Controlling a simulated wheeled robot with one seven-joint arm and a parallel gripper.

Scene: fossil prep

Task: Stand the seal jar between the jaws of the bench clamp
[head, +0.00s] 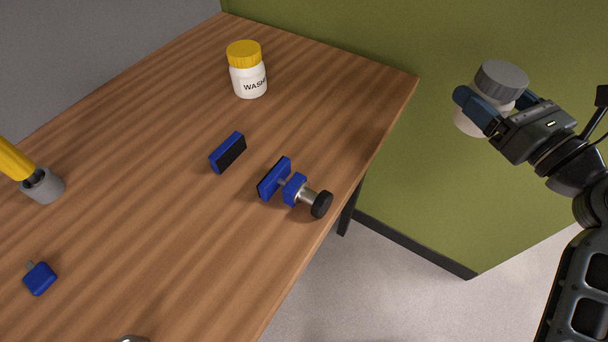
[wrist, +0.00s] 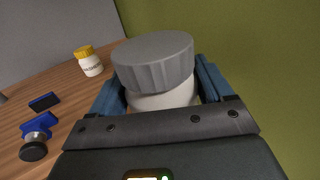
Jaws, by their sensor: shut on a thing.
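My gripper (head: 497,103) is shut on a white jar with a grey ribbed lid, the seal jar (head: 501,80), which it holds roughly upright, clear of the table's right edge. In the wrist view the seal jar (wrist: 155,65) sits between the two blue fingers of my gripper (wrist: 162,90); its label is not visible. The bench clamp (head: 273,178) is on the table, with two blue jaws standing apart and a screw with a black knob on the right. The gap between the jaws is empty. The clamp also shows at the left of the wrist view (wrist: 38,124).
A yellow-handled tool in a grey holder (head: 43,186) and a small blue block (head: 40,278) are at the left. The wooden table (head: 150,230) is mostly bare; a green wall (head: 420,170) lies beyond it.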

